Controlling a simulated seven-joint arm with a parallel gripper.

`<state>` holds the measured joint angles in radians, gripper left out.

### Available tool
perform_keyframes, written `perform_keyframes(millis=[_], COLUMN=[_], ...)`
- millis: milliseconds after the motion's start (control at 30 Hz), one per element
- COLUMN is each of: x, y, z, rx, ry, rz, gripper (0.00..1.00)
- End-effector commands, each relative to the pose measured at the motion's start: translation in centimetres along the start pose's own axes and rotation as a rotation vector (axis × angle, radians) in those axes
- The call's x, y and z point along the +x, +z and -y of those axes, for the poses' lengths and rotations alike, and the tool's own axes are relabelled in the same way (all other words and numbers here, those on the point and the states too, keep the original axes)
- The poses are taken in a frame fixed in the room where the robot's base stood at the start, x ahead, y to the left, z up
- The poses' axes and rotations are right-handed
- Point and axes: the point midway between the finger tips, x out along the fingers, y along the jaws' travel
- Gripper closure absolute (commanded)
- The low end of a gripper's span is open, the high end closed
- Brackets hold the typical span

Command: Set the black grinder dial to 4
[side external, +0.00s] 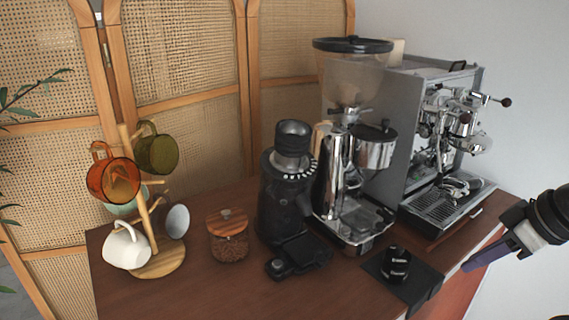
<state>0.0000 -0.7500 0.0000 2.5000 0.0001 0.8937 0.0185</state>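The black grinder (280,212) stands upright near the middle of the wooden counter. Its dial (299,175) is a dark ring with white marks around the collar, below the black hopper cup at the top. The marks are too small to read, so I cannot tell which number is set. My gripper (478,258) is at the right edge of the view, beyond the counter's right end and well apart from the grinder. Its fingers point left and down, and nothing shows held in them. I cannot tell whether they are apart or together.
A chrome grinder (375,150) with a clear hopper and an espresso machine (435,130) stand right of the black grinder. A tamper (396,265) sits on a black mat (420,290) at the front right. A wood-lidded jar (229,240) and mug tree (150,262) stand left.

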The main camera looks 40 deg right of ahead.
Motion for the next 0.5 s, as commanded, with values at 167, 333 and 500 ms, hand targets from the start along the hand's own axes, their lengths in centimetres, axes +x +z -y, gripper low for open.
perform_keyframes(millis=[167,333,500], x=[-0.6,-1.7,-2.3], y=[-4.5,-12.2,-19.1], z=[0.9,2.6,4.3], rx=[0.166,0.451,0.734], ry=[-0.057,-0.218,-0.407], rz=[-0.192,-0.446,-0.621], gripper=[0.53,0.53,0.53])
